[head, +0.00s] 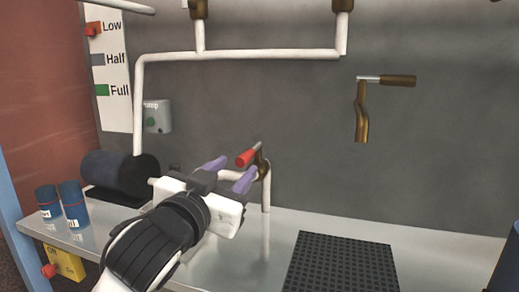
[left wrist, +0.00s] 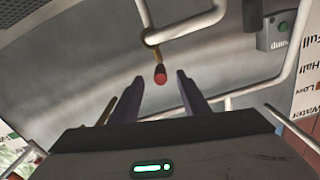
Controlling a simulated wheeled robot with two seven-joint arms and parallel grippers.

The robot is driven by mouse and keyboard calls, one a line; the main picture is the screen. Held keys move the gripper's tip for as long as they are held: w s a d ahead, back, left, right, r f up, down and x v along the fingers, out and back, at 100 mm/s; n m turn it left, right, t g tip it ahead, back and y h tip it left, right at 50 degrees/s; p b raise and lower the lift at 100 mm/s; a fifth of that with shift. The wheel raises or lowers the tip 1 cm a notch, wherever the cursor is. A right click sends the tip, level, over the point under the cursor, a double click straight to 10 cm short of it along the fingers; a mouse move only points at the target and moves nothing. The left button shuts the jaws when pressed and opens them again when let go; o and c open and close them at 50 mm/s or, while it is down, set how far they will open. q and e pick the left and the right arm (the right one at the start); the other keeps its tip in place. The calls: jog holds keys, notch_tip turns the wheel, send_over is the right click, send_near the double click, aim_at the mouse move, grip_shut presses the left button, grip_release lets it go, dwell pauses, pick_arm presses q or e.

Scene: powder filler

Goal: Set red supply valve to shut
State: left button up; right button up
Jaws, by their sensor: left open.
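The red supply valve handle (head: 247,157) sticks out from a brass fitting (head: 262,165) on a white pipe, near the middle of the head view. Its red end (left wrist: 160,75) also shows in the left wrist view, beyond and between the two fingertips. My left gripper (head: 228,173) is open and empty, its purple fingers pointing toward the handle. It also shows in the left wrist view (left wrist: 186,88). I see a gap to the handle in the wrist view, but cannot tell how far. My right gripper is not seen.
A brass tap with a brown lever (head: 398,81) is on the wall at right. A dark pump (head: 118,175) and blue canisters (head: 73,205) stand at left on the metal counter (head: 270,245). A black perforated mat (head: 342,265) lies in front. White pipes (head: 240,54) run along the wall.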

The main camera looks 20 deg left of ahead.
aim_at(251, 153)
pick_arm(q)
jog(key=shift+w, duration=1)
jog(key=w, duration=0.6)
jog(key=shift+w+d+r, duration=0.1)
jog(key=shift+w, duration=1.05)
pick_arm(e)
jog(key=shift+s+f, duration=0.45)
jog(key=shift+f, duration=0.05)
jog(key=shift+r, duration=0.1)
pick_arm(q)
jog(key=shift+c, duration=0.5)
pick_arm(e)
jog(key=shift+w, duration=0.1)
pick_arm(q)
grip_shut()
